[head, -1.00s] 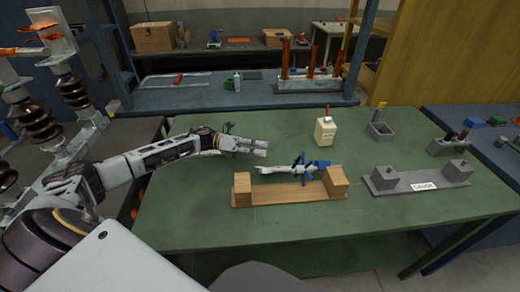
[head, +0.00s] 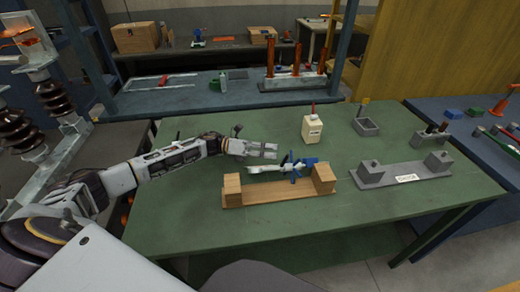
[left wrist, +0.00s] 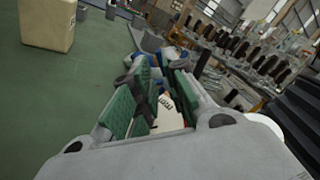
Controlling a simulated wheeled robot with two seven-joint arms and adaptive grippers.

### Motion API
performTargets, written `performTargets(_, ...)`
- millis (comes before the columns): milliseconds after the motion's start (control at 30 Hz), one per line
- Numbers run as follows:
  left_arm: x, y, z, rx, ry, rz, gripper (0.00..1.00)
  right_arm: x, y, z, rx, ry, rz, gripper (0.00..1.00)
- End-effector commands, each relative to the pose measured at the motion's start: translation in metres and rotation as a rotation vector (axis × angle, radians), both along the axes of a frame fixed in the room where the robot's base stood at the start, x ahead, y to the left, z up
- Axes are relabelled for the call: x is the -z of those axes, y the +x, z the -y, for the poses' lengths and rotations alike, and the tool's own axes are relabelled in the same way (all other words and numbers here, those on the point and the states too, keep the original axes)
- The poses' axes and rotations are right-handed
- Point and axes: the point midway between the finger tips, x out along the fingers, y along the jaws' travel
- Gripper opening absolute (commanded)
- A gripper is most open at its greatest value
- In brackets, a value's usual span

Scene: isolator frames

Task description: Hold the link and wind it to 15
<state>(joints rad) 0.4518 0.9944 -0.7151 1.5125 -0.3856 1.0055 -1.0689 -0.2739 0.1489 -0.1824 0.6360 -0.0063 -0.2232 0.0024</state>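The link (head: 266,169) is a pale grey bar with a blue fitting (head: 296,168) at its right end. It lies across a wooden stand (head: 272,196) with a block at each end. My left gripper (head: 276,151) is just behind the link and apart from it, fingers pointing right. In the left wrist view its two green-padded fingers (left wrist: 153,103) are spread, so it is open. A pale surface with red lettering (left wrist: 168,112) and blue parts show beyond and between them; I cannot tell whether they touch. My right gripper is not in view.
A grey fixture with two blocks and a "GAUGE" label (head: 407,178) stands right of the wooden stand. A cream container with a red top (head: 312,128) and a grey open box (head: 366,127) stand behind. The green table (head: 190,215) is clear at front left.

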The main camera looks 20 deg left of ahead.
Motion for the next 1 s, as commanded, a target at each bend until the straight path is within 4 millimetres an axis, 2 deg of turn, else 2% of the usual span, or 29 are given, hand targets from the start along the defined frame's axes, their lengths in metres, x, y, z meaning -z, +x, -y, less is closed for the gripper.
performTargets(233,-0.002,0.008,0.030,0.001,-0.001,0.001,0.15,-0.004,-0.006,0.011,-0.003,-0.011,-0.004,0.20)
performTargets(500,-0.001,0.014,0.054,0.001,-0.001,0.000,0.15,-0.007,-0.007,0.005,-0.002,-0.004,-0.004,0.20)
performTargets(767,0.000,0.016,0.060,0.000,0.000,0.000,0.15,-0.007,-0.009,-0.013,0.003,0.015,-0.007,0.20)
performTargets(967,0.000,0.016,0.060,0.000,0.000,0.000,0.15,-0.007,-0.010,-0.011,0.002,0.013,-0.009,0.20)
performTargets(1000,0.000,0.016,0.060,0.000,0.000,0.000,0.11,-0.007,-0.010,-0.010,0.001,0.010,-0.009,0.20)
